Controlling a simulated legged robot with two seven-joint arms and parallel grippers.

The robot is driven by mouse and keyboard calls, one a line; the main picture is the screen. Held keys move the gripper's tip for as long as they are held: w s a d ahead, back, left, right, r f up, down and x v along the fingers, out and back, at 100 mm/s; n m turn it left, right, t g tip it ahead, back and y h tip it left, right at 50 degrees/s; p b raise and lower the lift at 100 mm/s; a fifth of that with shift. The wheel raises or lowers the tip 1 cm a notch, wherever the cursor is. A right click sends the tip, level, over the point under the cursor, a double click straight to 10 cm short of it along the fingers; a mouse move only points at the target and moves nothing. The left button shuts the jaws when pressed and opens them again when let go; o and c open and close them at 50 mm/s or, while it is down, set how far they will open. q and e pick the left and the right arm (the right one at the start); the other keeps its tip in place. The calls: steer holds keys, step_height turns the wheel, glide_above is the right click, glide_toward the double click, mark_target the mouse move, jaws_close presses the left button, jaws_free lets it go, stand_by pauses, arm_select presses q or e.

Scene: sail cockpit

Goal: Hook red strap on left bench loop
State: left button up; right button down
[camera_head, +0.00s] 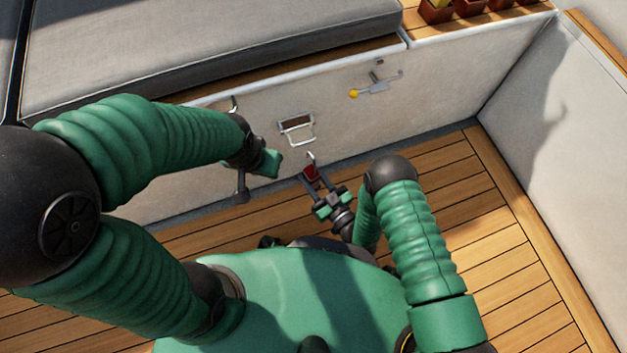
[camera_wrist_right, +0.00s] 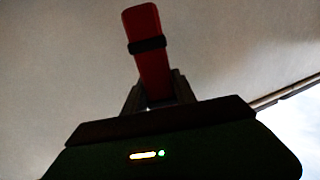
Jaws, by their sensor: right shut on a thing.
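My right gripper (camera_head: 318,190) is shut on the red strap (camera_head: 311,174), low in front of the bench's side wall. A pale metal hook (camera_head: 311,158) sticks up from the strap. The metal bench loop (camera_head: 302,135) hangs from a bracket on the wall, just above the hook; they look apart. In the right wrist view the red strap (camera_wrist_right: 150,55), with a dark band round it, rises from between the fingers (camera_wrist_right: 157,95); its hook cannot be made out. My left gripper (camera_head: 258,168) is near the wall, left of the loop; its jaws are unclear.
A grey cushion (camera_head: 210,45) lies on top of the bench. A lever with a yellow knob (camera_head: 353,93) sits on the wall right of the loop. Brown pots (camera_head: 436,10) stand at the top right. The wooden floor (camera_head: 480,230) is clear on the right.

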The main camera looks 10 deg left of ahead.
steer(key=shift+w+a+f+b, duration=0.1)
steer(key=shift+w+a+b, duration=0.3)
steer(key=shift+w, duration=0.35)
steer(key=w+a+f+b, duration=0.2)
steer(key=w+f+b, duration=0.1)
steer(key=w+b, duration=0.1)
steer(key=shift+a+f+b, duration=0.2)
steer(key=shift+a+b, duration=0.15)
steer(key=shift+b, duration=0.15)
steer(key=shift+w, duration=0.1)
steer(key=c, duration=0.9)
jaws_free()
